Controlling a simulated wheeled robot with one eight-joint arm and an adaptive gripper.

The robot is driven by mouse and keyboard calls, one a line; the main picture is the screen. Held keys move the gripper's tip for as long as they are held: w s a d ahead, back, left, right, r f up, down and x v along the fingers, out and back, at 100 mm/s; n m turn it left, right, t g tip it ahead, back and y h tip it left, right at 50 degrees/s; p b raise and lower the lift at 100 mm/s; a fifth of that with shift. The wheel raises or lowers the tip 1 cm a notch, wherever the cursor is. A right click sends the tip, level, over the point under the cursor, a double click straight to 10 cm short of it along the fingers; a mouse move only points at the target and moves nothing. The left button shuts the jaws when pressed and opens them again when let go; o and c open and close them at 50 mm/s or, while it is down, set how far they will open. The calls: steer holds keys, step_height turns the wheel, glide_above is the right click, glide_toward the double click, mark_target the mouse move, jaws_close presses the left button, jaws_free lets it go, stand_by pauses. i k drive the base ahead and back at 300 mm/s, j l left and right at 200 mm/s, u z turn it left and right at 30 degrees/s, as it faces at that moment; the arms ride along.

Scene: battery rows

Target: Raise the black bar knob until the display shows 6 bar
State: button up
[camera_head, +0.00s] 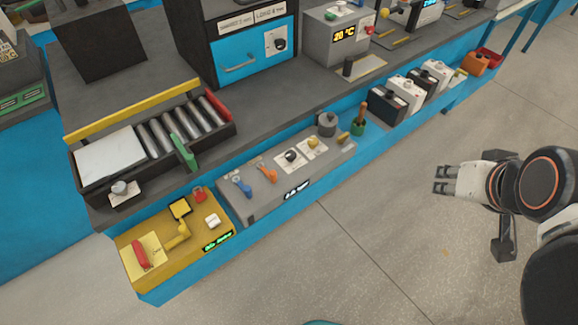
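A black knob (291,156) sits on a white plate on top of the long grey box (250,207) in the middle of the bench. A small dark display (297,190) with white characters is on the box's front face; its reading is too small to make out for certain. My gripper (440,180) is at the right, over the open floor, well apart from the box and the knob. Its two dark fingertips point left with a gap between them, and it holds nothing.
A yellow knob (313,142), an orange lever (268,174) and a blue lever (242,187) share the box top. A yellow box (200,227) stands to its left. Battery-like blocks (388,98) stand to the right. The floor (380,220) before the bench is clear.

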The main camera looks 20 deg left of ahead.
mark_target(290, 155)
steer(key=u, duration=0.4)
steer(key=l+u, duration=0.1)
steer(key=u, duration=0.35)
steer(key=k+u, duration=0.1)
steer(key=u, duration=0.3)
steer(key=l+u, duration=0.1)
steer(key=u, duration=0.3)
